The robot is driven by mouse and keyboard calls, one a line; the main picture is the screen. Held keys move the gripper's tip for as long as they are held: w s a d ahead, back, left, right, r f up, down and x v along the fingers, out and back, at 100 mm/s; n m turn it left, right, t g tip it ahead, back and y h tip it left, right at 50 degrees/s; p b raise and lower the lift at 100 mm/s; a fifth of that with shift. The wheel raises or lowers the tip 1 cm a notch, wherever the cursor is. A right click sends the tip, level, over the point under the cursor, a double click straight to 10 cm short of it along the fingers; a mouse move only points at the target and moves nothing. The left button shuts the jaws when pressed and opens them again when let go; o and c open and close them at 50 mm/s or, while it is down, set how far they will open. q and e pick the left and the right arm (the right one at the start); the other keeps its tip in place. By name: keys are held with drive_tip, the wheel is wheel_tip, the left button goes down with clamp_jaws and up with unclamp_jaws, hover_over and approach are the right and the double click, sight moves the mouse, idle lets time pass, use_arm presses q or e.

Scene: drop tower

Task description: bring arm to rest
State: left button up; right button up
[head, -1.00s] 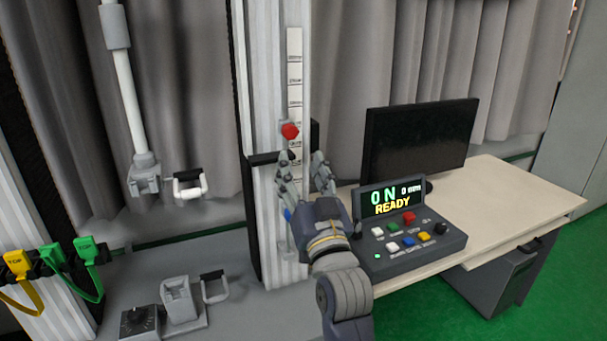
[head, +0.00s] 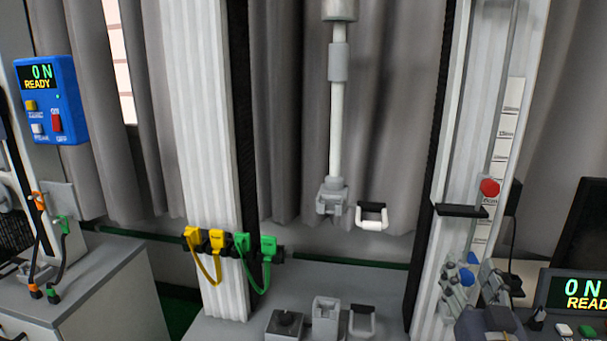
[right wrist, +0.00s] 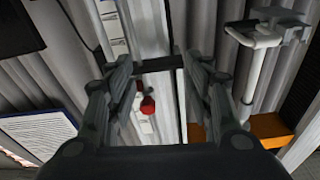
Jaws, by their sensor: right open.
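My right gripper (head: 475,288) shows at the lower right of the head view, in front of the right white column (head: 482,110). In the right wrist view its two fingers (right wrist: 160,95) stand apart, with nothing held between them. Beyond them a red knob (right wrist: 148,106) shows on the column; in the head view this red knob (head: 489,187) is above the gripper. I cannot tell whether the fingers touch the column. My left gripper is out of both current views.
A hanging rod with a clamp (head: 332,195) and a white-handled bracket (head: 371,217) are centre. Yellow and green cables (head: 230,245) hang on the left column. A blue control box (head: 52,100) is at left. A console (head: 575,300) sits beside my right gripper.

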drive_tip(key=s+a+f+n+g+y, duration=0.1)
drive_tip(key=a+f+g, duration=0.1)
drive_tip(key=f, duration=0.5)
drive_tip(key=s+a+f+n+g+y, duration=0.1)
drive_tip(key=s+a+f+g+y, duration=0.1)
drive_tip(key=f, duration=0.4)
drive_tip(key=s+a+f+n+g+y, duration=0.1)
drive_tip(key=s+a+f+n+g, duration=0.3)
drive_tip(key=s+f, duration=0.65)
drive_tip(key=s+a+f+g+y, duration=0.1)
drive_tip(key=s+a+f+g, duration=0.1)
drive_tip(key=s+f+g, duration=0.7)
drive_tip(key=s+f, duration=0.2)
drive_tip(key=f, duration=1.1)
drive_tip(key=s+f, duration=0.2)
drive_tip(key=f, duration=1.1)
drive_tip(key=s+d+f+p, duration=0.1)
drive_tip(key=s+d+f, duration=0.1)
drive_tip(key=s+f, duration=1.4)
drive_tip(key=shift+s+d+f+g, duration=0.2)
drive_tip(key=shift+s+g, duration=0.2)
drive_tip(key=shift+s, duration=0.2)
